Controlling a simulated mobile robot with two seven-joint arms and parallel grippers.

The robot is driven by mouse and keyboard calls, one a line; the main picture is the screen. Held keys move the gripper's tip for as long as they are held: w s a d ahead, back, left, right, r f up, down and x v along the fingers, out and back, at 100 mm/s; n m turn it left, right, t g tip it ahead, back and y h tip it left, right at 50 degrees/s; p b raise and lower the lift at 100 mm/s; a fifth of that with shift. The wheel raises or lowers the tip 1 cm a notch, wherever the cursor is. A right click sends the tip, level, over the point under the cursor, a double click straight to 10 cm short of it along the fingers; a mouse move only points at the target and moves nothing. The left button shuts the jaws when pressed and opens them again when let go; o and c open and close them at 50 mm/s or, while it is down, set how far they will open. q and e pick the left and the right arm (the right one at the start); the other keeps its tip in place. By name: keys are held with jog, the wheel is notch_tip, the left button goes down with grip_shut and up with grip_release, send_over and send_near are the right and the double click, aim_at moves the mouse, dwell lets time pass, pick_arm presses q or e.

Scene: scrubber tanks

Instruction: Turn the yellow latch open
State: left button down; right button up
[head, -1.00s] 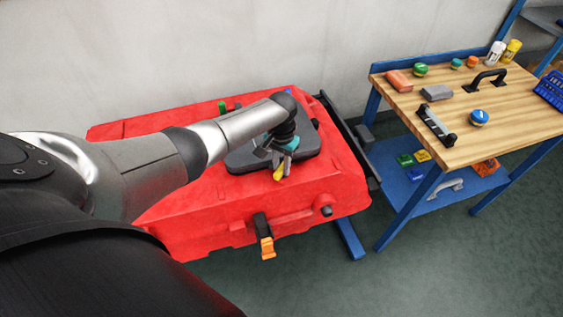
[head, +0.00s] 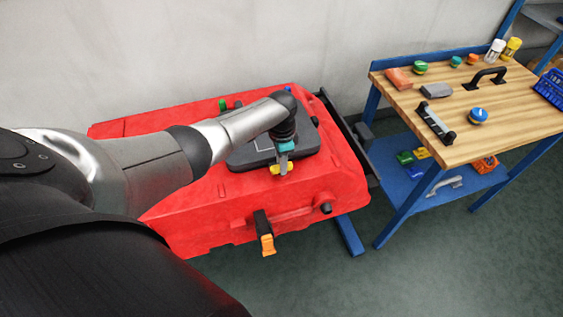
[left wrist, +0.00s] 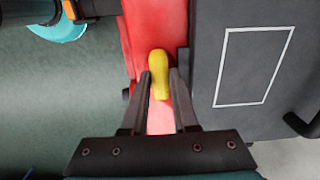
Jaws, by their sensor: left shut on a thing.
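The yellow latch (head: 289,168) is at the front edge of the dark grey lid (head: 246,157) on top of the red tank (head: 190,210). In the head view it lies roughly crosswise, with yellow showing on both sides of my fingers. My left gripper (head: 281,170) reaches down onto it from above and is shut on it. In the left wrist view the yellow latch (left wrist: 159,65) stands between the two dark fingers of my left gripper (left wrist: 161,80), its rounded end beyond the tips. My right gripper is out of view.
An orange latch (head: 267,244) hangs on the tank's front wall, near a dark knob (head: 326,208). A black handle (left wrist: 302,125) is on the lid. A workbench (head: 510,110) with several small parts stands to the right. Open floor (head: 440,260) lies in front of it.

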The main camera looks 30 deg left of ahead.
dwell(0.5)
pick_arm(q)
jog(key=c, duration=0.7)
grip_release()
notch_tip(320, 180, up, 15)
jog(key=p, duration=0.3)
jog(key=shift+r, duration=0.15)
